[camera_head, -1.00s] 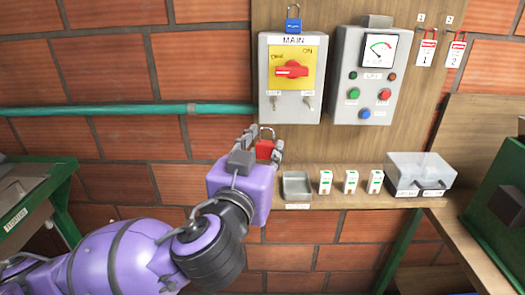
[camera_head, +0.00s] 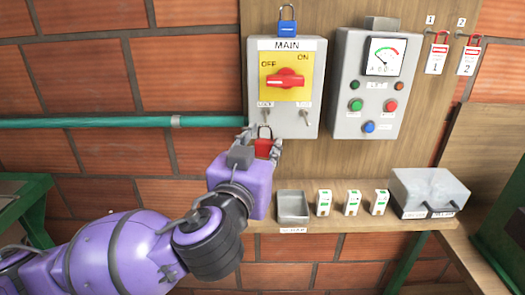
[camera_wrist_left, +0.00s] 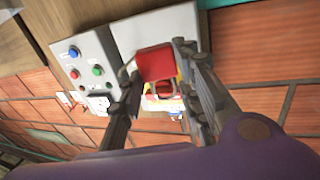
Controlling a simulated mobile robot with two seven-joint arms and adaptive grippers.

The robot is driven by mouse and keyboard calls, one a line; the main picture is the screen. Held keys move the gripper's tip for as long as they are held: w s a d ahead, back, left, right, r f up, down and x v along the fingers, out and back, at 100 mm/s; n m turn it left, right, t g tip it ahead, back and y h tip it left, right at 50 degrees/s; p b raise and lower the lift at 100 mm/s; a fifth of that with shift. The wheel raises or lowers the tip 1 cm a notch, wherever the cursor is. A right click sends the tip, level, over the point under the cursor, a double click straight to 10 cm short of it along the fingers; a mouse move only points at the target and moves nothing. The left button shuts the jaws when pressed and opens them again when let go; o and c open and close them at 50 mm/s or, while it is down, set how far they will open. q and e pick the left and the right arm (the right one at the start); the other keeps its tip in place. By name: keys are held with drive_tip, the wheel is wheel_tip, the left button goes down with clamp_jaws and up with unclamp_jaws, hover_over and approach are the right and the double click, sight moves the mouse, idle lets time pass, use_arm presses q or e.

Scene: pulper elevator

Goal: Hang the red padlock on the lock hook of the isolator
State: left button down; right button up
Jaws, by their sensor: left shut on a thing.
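The red padlock (camera_head: 263,147) is held between the fingers of my left gripper (camera_head: 262,143), shackle upward, just below the isolator. The padlock also shows in the left wrist view (camera_wrist_left: 155,63), between the two fingers. The isolator (camera_head: 285,87) is a grey box labelled MAIN with a yellow plate and a red rotary handle (camera_head: 285,79) lying about level. Two small hooks stick out at its lower part, the left one labelled LOCK (camera_head: 267,112) and the right one (camera_head: 306,115) with a label too small to read surely. My right gripper is out of view.
A blue padlock (camera_head: 287,25) hangs above the isolator.

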use_arm(q)
drive_tip(key=shift+w+f, duration=0.1)
drive_tip(key=shift+w, duration=0.45)
drive_tip(key=shift+w+b, duration=0.4)
drive_tip(key=shift+w, duration=0.15)
drive_tip(key=shift+w+f, duration=0.1)
drive_tip(key=shift+w, duration=0.4)
drive_tip(key=w, duration=0.1)
drive_tip(key=w+f+b, duration=0.1)
drive_tip(key=w, duration=0.1)
drive_tip(key=shift+w, duration=0.25)
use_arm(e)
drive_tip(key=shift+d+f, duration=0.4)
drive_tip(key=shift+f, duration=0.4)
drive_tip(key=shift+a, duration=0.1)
use_arm(q)
drive_tip(key=c, duration=1.2)
unclamp_jaws()
